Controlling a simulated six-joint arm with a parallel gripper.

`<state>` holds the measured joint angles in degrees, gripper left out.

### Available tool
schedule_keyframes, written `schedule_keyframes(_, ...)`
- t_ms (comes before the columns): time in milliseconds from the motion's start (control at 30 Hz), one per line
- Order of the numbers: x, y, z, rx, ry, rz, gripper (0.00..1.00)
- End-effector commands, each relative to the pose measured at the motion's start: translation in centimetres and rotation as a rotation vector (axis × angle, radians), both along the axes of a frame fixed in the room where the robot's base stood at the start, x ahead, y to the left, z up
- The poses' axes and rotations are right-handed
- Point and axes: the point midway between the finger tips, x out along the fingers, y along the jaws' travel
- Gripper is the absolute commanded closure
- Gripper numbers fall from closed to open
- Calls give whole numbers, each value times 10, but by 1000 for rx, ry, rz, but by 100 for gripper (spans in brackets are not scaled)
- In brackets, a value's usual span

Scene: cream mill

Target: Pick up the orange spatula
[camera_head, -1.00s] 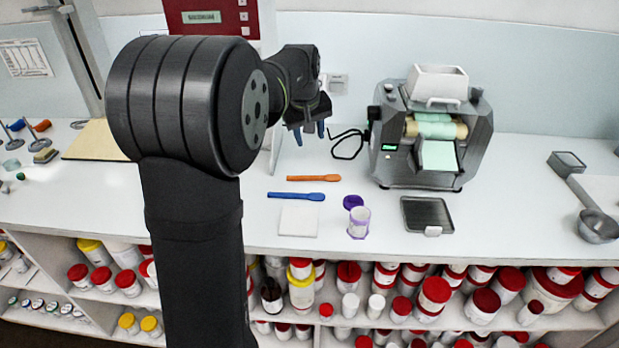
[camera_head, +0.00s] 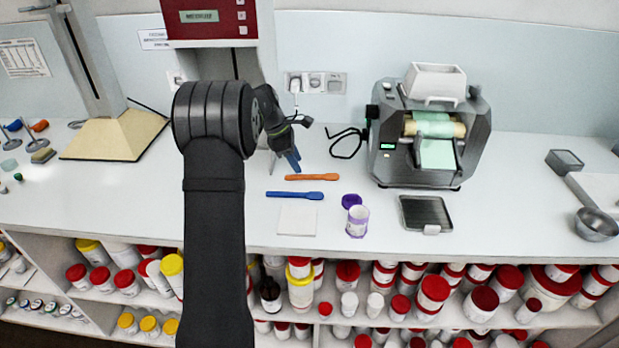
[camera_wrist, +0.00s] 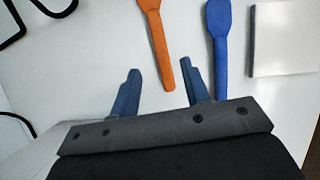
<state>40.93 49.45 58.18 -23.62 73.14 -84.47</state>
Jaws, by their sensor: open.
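The orange spatula (camera_head: 312,177) lies flat on the white counter, behind the blue spatula (camera_head: 295,195). In the wrist view the orange spatula (camera_wrist: 158,45) points its narrow handle end toward my gripper (camera_wrist: 157,90). That handle end shows between the lines of the two blue fingers, closer to the right finger. The blue spatula (camera_wrist: 219,40) lies to its right, just beyond the right finger. In the head view my gripper (camera_head: 288,160) is near the left end of the orange spatula. It is open and empty, apart from the spatula; its exact height above the counter is hard to tell.
A white square pad (camera_head: 297,219), a purple lid (camera_head: 351,200), a purple-white jar (camera_head: 358,222) and a dark tray (camera_head: 426,213) lie in front. The mill (camera_head: 430,135) stands right, with a black cable (camera_head: 348,143) beside it.

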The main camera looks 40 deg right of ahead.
Motion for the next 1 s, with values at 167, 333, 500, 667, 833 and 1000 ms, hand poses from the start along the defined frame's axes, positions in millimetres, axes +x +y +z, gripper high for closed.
schedule_keyframes(167,-9,-6,-25,3,3,-3,57)
schedule_keyframes(333,-13,-12,-43,2,0,-2,57)
schedule_keyframes(500,-13,-12,-43,1,0,-1,57)
schedule_keyframes(667,-13,-12,-43,1,-1,-2,81)
schedule_keyframes(833,-13,-12,-43,1,-1,-2,100)
schedule_keyframes(1000,-13,-12,-43,1,-1,-2,100)
